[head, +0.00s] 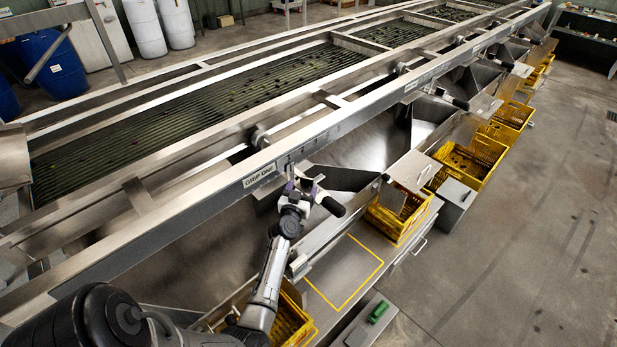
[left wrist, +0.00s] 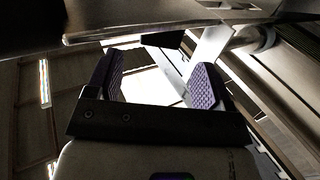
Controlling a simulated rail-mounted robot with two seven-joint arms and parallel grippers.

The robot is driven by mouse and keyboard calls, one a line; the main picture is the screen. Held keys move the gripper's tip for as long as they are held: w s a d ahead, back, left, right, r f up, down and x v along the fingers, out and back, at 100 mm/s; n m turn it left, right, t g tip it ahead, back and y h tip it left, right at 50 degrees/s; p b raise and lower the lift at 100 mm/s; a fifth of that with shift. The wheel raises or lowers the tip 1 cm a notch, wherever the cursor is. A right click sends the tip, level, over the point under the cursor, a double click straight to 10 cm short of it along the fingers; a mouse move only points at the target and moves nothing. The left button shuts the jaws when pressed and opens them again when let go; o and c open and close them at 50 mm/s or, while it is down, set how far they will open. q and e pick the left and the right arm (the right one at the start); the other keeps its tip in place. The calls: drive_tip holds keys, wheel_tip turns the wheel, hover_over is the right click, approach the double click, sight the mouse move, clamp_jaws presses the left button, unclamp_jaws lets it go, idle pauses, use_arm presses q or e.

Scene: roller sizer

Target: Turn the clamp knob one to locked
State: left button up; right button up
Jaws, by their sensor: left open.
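Clamp knob one appears to be the black-handled knob (head: 333,207) on the front rail of the sizer, just right of the "DROP ONE" label (head: 260,175). My left gripper (head: 304,184) is at the rail beside this knob, its fingers close to the knob's mount; I cannot tell whether they touch it. In the left wrist view my left gripper (left wrist: 155,82) has its two purple-padded fingers spread apart. A dark block (left wrist: 163,39) shows beyond and between the fingertips; I cannot tell whether it is part of the knob. My right gripper is not in view.
A similar black-handled knob (head: 452,100) sits farther along the rail. Steel chutes (head: 365,140) slope below it. Yellow crates (head: 470,162) line the front. A yellow-outlined square (head: 345,272) marks a clear steel shelf, with a green object (head: 379,312) nearby.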

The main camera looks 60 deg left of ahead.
sight(305, 180)
use_arm(q)
drive_tip(key=b+x, duration=0.1)
drive_tip(key=x, duration=0.6)
drive_tip(key=shift+w+a+b, duration=0.15)
drive_tip(key=shift+w+b, duration=0.05)
drive_tip(key=shift+b, duration=0.2)
drive_tip(key=shift+c, duration=0.4)
drive_tip(key=c, duration=0.8)
drive_tip(key=shift+f+m+t+h+b, duration=0.15)
drive_tip(key=shift+m+t+h+b, duration=0.15)
drive_tip(key=shift+h+b, duration=0.15)
drive_tip(key=shift+c, duration=0.2)
drive_tip(key=m+t+h+b, duration=0.1)
drive_tip(key=h+b, duration=0.1)
drive_tip(key=b, duration=0.1)
drive_tip(key=m+t+h+b, duration=0.1)
drive_tip(key=m+h+b, duration=0.1)
drive_tip(key=b, duration=0.2)
drive_tip(key=m+t+h+b, duration=0.1)
drive_tip(key=h+b, duration=0.1)
drive_tip(key=b, duration=0.2)
drive_tip(key=shift+w+d+f+m+h, duration=0.15)
drive_tip(key=shift+d+m+h, duration=0.1)
drive_tip(key=shift+d+m, duration=0.15)
drive_tip(key=shift+d+r+m+h+b, duration=0.1)
drive_tip(key=shift+r+m+h+b, duration=0.25)
drive_tip(key=shift+b, duration=0.75)
drive_tip(key=shift+t+h, duration=0.25)
drive_tip(key=shift+t, duration=0.05)
drive_tip(key=o, duration=0.9)
